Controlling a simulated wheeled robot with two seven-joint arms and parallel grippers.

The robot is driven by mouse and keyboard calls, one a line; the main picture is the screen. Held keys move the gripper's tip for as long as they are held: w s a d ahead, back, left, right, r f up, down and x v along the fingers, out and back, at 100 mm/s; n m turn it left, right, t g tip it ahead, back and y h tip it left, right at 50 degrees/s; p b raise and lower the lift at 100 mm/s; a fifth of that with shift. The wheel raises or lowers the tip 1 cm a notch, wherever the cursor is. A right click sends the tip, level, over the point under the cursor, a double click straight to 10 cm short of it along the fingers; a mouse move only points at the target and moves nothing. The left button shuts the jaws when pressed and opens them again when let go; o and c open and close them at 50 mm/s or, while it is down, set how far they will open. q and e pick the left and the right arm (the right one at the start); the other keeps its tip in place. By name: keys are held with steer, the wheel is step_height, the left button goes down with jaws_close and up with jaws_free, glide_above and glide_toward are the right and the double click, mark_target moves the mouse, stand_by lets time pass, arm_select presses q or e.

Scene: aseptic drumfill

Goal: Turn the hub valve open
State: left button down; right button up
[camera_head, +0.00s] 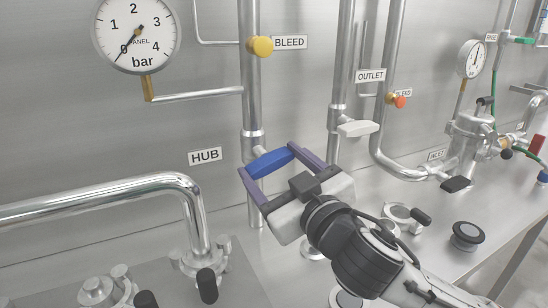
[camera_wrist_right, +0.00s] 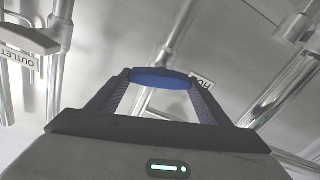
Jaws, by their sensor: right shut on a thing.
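The hub valve has a blue handle (camera_head: 270,163) on the vertical steel pipe (camera_head: 251,100), beside the HUB label (camera_head: 205,156). The handle slants, its right end higher in the head view. My right gripper (camera_head: 278,164) reaches it from the lower right, its two purple fingers at the handle's two ends. In the right wrist view the blue handle (camera_wrist_right: 161,78) spans between the fingertips, and the gripper is shut on it. The valve body behind the handle is mostly hidden. My left gripper is in neither view.
A gauge (camera_head: 138,35) and a yellow BLEED knob (camera_head: 260,46) sit above. A white OUTLET handle (camera_head: 357,128) is on the pipe to the right. A thick bent pipe (camera_head: 120,190) crosses at lower left. The steel bench holds clamps and a black knob (camera_head: 467,235).

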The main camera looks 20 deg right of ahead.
steer(key=n+p, duration=0.2)
steer(key=n, duration=0.1)
steer(key=shift+a+r+n+p, duration=0.1)
steer(key=shift+n+p, duration=0.25)
steer(key=shift+n, duration=0.05)
steer(key=shift+n+p, duration=0.7)
steer(key=shift+n, duration=0.2)
steer(key=n+p, duration=0.3)
steer(key=n, duration=0.2)
steer(key=shift+f, duration=0.2)
steer(key=shift+f+n+p, duration=0.1)
steer(key=shift+n+p, duration=0.4)
steer(key=shift+n, duration=0.7)
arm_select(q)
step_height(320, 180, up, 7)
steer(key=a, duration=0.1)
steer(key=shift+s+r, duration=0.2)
arm_select(e)
steer(key=shift+a+n, duration=0.1)
steer(key=shift+n, duration=0.6)
steer(key=shift+f, duration=0.1)
steer(key=o, duration=1.1)
steer(key=shift+c, duration=0.2)
steer(key=shift+s, duration=0.15)
